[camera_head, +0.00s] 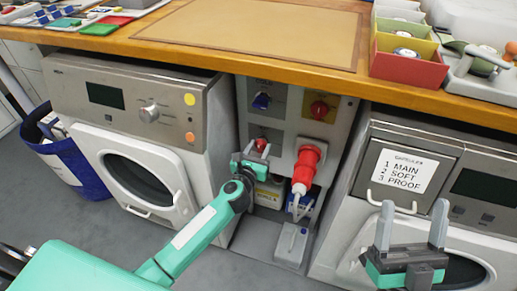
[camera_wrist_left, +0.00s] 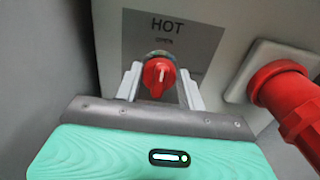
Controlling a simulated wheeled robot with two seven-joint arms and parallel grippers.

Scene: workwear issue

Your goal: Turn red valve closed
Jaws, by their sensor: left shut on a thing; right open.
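The red valve (camera_wrist_left: 158,79) is a round red knob with a pale vertical pointer line. It sits on a plate (camera_wrist_left: 195,35) marked HOT, with smaller text just above the knob. My left gripper (camera_wrist_left: 159,84) has a finger on each side of the knob and is shut on it. In the head view, the valve (camera_head: 261,144) is at the lower left of the panel between the two machines, with my left gripper (camera_head: 250,158) in front of it and partly hiding it. My right gripper (camera_head: 412,228) is open and empty in front of the right machine.
A large red plug (camera_head: 305,165) juts out right of the valve. Above are a blue knob (camera_head: 261,101) and another red knob (camera_head: 319,109). The wooden counter (camera_head: 210,50) overhangs the panel. A washing machine (camera_head: 130,130) stands at left.

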